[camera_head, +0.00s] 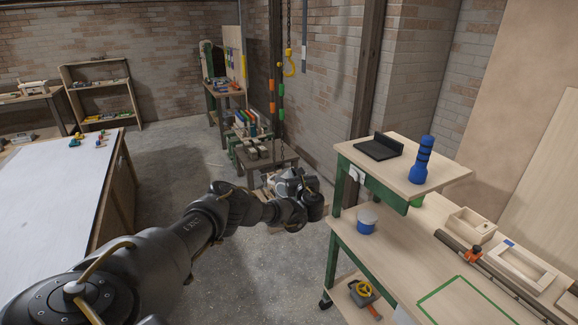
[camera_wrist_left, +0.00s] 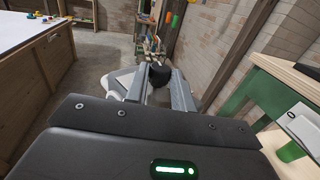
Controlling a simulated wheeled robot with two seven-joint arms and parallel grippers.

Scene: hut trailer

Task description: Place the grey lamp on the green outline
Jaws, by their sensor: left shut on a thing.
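My left gripper (camera_head: 290,188) is stretched out over the floor, left of the workbench. In the left wrist view its fingers (camera_wrist_left: 160,88) are closed around a dark rounded part, with a pale grey shape (camera_wrist_left: 118,82) beside and beyond them. I take this to be the grey lamp (camera_head: 283,180), mostly hidden by the gripper and wrist. The green outline (camera_head: 424,309) is on the lower worktop at the bottom right, well apart from the gripper; its near part is cut off by the frame. My right gripper is not in view.
The raised shelf (camera_head: 445,176) holds a blue flashlight (camera_head: 421,160) and a black flat object (camera_head: 378,147). On the workbench (camera_head: 400,250) are a blue tub (camera_head: 367,221), wooden trays (camera_head: 525,268) and a rail with an orange clamp (camera_head: 472,254). A hook (camera_head: 290,65) hangs behind.

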